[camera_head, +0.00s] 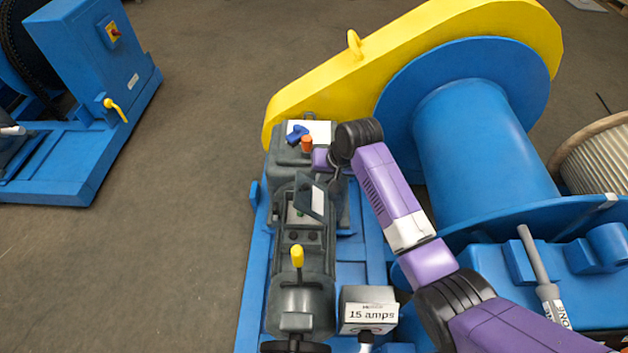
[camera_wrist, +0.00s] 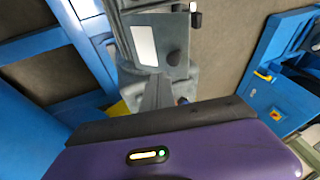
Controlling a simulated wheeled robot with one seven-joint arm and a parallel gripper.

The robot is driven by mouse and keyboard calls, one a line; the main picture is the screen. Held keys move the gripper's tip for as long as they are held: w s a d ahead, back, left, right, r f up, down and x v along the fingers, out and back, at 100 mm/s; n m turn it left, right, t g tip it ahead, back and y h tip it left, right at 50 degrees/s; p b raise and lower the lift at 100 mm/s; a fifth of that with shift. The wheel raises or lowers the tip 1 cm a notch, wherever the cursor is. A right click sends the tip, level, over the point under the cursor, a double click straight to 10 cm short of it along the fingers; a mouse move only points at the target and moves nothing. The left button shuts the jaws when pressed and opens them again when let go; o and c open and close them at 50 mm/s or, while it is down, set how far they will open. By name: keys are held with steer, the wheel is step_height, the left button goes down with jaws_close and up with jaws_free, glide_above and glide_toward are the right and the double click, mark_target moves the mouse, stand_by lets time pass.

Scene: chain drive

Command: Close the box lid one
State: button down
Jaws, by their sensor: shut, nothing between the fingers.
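A grey box (camera_head: 300,222) sits on top of the dark grey motor unit in the head view. Its grey lid (camera_head: 311,199) stands raised at a steep angle, with a pale panel on its face. My gripper (camera_head: 334,186) is shut and empty, close to the lid's upper right side. Its fingers also show in the wrist view (camera_wrist: 156,92). Whether they touch the lid is unclear.
A yellow chain guard (camera_head: 400,60) and a big blue drum (camera_head: 470,140) stand behind and right. Orange and blue fittings (camera_head: 300,136) sit behind the lid. A yellow-topped lever (camera_head: 297,257) and a "15 amps" box (camera_head: 368,312) are in front.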

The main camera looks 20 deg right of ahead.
mark_target(307, 184)
steer(key=shift+w+a+f, duration=0.2)
steer(key=shift+a+f, duration=0.3)
steer(key=shift+a, duration=0.05)
steer(key=shift+w+a+f, duration=0.2)
steer(key=shift+a+f, duration=0.3)
steer(key=shift+a, duration=0.1)
steer(key=shift+w+a+f+h, duration=0.15)
steer(key=shift+w+a+h, duration=0.2)
steer(key=shift+a, duration=0.25)
steer(key=w+a+f+h+b, duration=0.1)
steer(key=a+f+b, duration=0.1)
steer(key=b, duration=0.2)
steer(key=w+a+f+g+h+b, duration=0.1)
steer(key=a+f+h+b, duration=0.1)
steer(key=a+f+b, duration=0.1)
steer(key=w+a+f+n+g+h+b, duration=0.1)
steer(key=a+f+h+b, duration=0.1)
steer(key=b, duration=0.4)
steer(key=shift+a+f, duration=0.4)
steer(key=shift+f, duration=0.05)
